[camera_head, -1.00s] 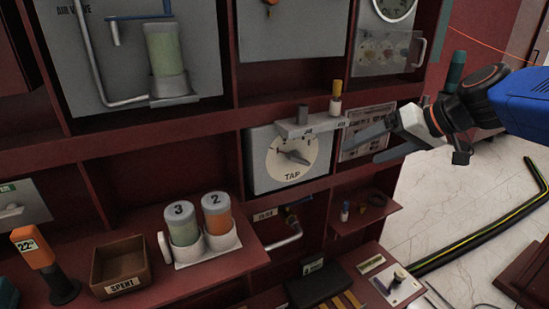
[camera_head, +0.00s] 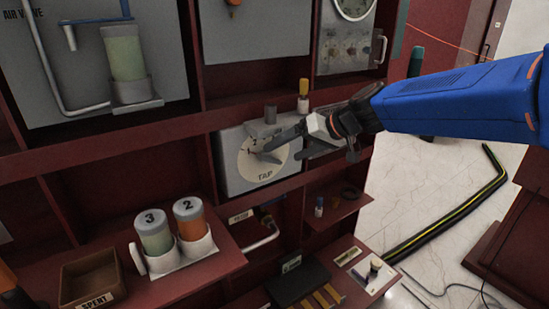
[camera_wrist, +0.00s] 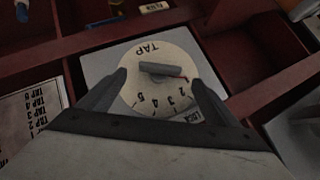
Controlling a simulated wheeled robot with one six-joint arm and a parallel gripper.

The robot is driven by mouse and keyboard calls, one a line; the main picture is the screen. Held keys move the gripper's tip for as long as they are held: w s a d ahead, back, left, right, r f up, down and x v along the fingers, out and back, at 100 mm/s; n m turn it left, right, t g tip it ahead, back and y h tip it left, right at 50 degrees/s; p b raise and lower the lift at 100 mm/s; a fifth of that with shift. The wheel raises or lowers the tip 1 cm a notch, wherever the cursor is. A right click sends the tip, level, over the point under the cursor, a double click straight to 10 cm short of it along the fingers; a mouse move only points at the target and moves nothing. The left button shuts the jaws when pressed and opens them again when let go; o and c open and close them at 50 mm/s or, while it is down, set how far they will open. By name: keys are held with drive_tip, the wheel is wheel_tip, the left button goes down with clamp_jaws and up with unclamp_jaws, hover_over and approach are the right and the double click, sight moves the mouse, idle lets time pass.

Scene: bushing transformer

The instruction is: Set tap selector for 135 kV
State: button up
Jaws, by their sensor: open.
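The tap selector is a round cream dial (camera_head: 262,158) marked TAP on a grey box (camera_head: 232,180). In the wrist view the dial (camera_wrist: 150,58) shows upside down, with numbers including 2, 3, 4 and 5 along its edge. Its grey bar knob (camera_wrist: 162,70) lies roughly level across the dial, its right end with a red mark near the upper side of the numbers. My gripper (camera_wrist: 160,88) is open, one finger on each side of the knob and apart from it. In the head view my gripper (camera_head: 280,143) covers part of the dial.
A placard with TAP lines (camera_wrist: 30,110) is beside the box. Canisters 3 (camera_head: 154,232) and 2 (camera_head: 190,218) stand lower left.

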sight(272, 158)
drive_tip(key=shift+x, duration=2.95)
drive_tip(key=c, duration=1.1)
